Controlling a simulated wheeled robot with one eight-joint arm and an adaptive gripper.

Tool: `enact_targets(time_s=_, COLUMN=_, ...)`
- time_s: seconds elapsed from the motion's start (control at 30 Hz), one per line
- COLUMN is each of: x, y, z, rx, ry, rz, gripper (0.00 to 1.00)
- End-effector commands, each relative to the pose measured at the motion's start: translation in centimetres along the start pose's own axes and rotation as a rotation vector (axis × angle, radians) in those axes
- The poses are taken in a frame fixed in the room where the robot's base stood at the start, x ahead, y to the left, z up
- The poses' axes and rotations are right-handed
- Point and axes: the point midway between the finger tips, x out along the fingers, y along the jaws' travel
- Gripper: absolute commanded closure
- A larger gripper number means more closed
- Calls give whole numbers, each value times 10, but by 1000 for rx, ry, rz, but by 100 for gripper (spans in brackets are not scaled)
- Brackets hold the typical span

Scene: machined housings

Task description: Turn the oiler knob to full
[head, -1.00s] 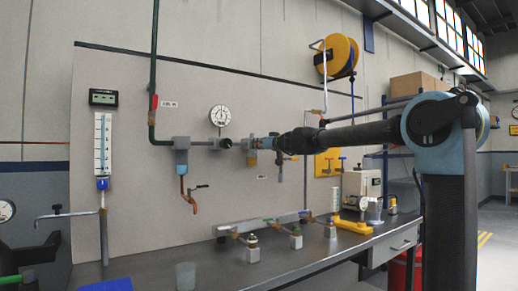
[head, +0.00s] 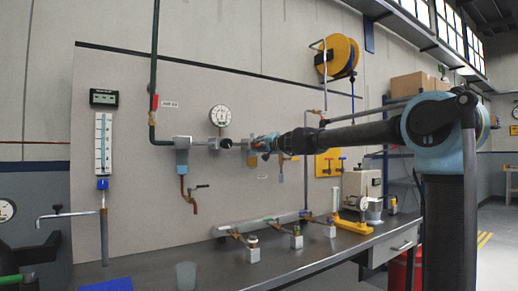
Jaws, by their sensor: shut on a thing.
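The oiler sits at the right end of the air line on the pale wall panel. My gripper (head: 262,144) covers most of it, and its knob is hidden behind the fingers. My gripper reaches in from the right, nearly level, and is shut on what appears to be the oiler knob.
A green pipe (head: 154,70) runs above. The bench (head: 215,269) below carries small valves, a cup (head: 186,275) and a yellow stand (head: 352,227).

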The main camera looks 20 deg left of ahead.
Motion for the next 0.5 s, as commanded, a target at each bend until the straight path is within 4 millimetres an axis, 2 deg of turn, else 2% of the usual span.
enact_targets(time_s=0.5, x=-2, y=6, z=-4, rx=487, ry=12, rz=4, gripper=100)
